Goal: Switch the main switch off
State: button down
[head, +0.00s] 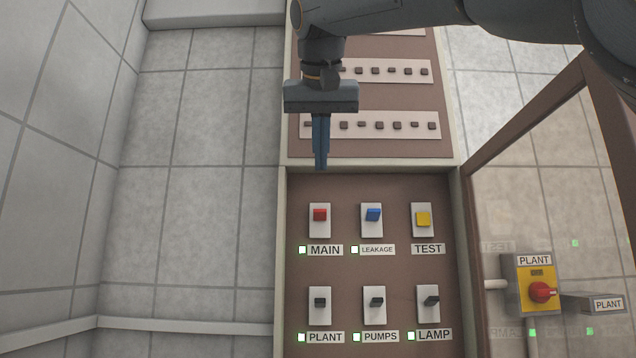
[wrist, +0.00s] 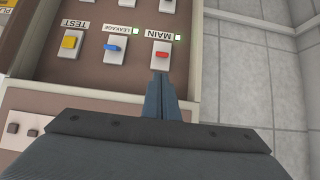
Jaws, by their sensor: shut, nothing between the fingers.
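The main switch (head: 320,216) has a red toggle on a white plate, at the top left of the switch panel, above the label MAIN. A small light beside its label is lit green. In the wrist view the red main switch (wrist: 162,56) shows upside down, just beyond my fingertips. My gripper (head: 321,167) is shut and empty. In the head view its fingers point down, with the tips above the main switch in the picture. I cannot tell whether the tips touch the switch; in the wrist view they look apart from it. My gripper also shows in the wrist view (wrist: 162,75).
The blue leakage switch (head: 373,215) and yellow test switch (head: 422,219) stand to the right. Dark plant (head: 320,303), pumps (head: 375,302) and lamp (head: 429,300) switches sit below. A raised frame edge (head: 365,167) borders the panel. An open transparent door (head: 540,180) stands at right.

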aim_at(320, 214)
jog(key=p+x, duration=0.2)
jog(key=x, duration=0.7)
jog(key=shift+w+f+p, duration=0.25)
jog(key=shift+p, duration=0.05)
jog(key=shift+a, duration=0.15)
jog(key=shift+f+b, duration=0.1)
jog(key=shift+b, duration=0.4)
